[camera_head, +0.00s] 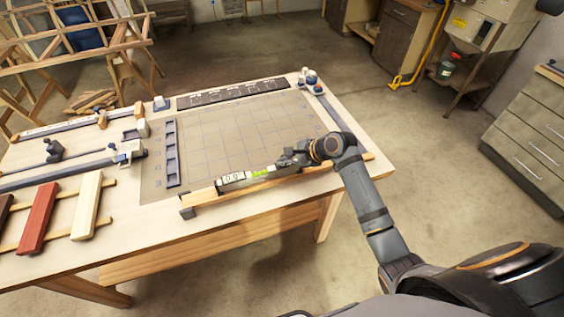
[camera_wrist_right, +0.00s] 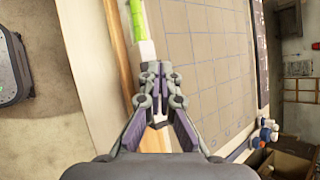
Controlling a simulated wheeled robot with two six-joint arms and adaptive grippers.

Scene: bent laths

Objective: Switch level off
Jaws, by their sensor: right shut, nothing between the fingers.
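The level (camera_head: 247,175) is a slim bar with a light face, a display at its left end and a bright green part. It lies along the wooden rail (camera_head: 210,195) at the front edge of the gridded mat. My right gripper (camera_head: 284,160) is at the level's right end, its fingers shut with nothing between them. In the right wrist view the fingertips (camera_wrist_right: 159,72) are together at the near end of the level (camera_wrist_right: 138,20), whose green part shows above them. Whether they touch it I cannot tell. My left gripper is out of view.
The gridded mat (camera_head: 235,130) is mostly clear. Clamps (camera_head: 130,150) and red and pale laths (camera_head: 87,205) lie at the table's left. A dark slotted strip (camera_head: 170,155) stands along the mat's left side. Small bottles (camera_head: 311,78) stand at the far right corner.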

